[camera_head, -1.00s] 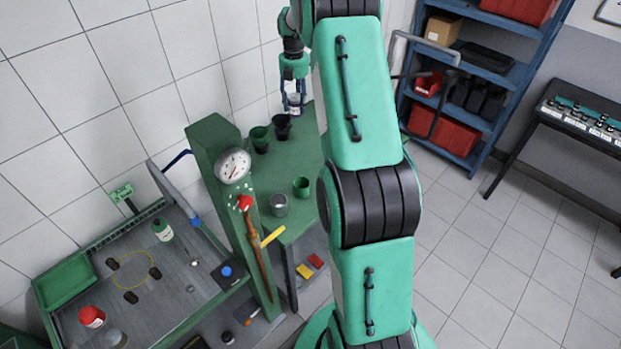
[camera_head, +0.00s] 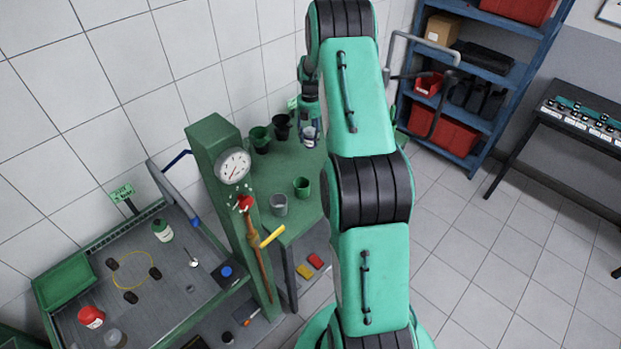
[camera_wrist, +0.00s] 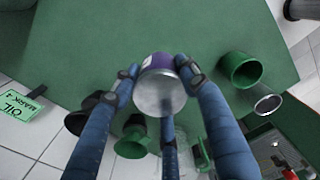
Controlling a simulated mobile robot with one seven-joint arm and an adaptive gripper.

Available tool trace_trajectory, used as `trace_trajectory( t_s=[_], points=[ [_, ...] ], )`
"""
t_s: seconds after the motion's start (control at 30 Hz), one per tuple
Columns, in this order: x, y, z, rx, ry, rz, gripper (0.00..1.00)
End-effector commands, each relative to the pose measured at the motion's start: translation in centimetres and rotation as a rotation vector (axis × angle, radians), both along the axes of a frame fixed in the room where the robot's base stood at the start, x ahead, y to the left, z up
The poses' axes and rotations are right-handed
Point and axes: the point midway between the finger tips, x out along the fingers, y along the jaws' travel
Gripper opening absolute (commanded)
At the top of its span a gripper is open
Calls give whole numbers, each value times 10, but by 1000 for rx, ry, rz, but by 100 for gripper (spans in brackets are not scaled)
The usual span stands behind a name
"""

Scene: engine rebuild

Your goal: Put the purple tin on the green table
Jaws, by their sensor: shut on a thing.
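My gripper (camera_head: 309,128) is over the back right part of the green table (camera_head: 268,180) in the head view. It is shut on a small tin (camera_head: 309,138). In the wrist view my gripper's blue fingers (camera_wrist: 160,90) close around the tin (camera_wrist: 161,92), which shows a pale grey round end and a dark purple side. The green table top (camera_wrist: 200,30) lies behind it in that view. I cannot tell whether the tin touches the table or hangs just above it.
On the table stand a green cup (camera_head: 260,140), a black cup (camera_head: 282,127), a small green cup (camera_head: 302,187) and a grey cup (camera_head: 279,205). A green press column with a gauge (camera_head: 234,166) rises at the table's left. An oil sign (camera_wrist: 20,112) shows beside the table.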

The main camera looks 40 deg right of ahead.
Motion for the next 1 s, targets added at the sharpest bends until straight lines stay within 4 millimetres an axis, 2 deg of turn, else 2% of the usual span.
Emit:
trace_trajectory(
  t_s=[0.1,0.57,1.0],
  points=[
    [1,0,-8,-1,-2,0,7],
    [0,0,-14,0,0,0,7],
    [1,0,-67,0,0,0,7]
  ],
)
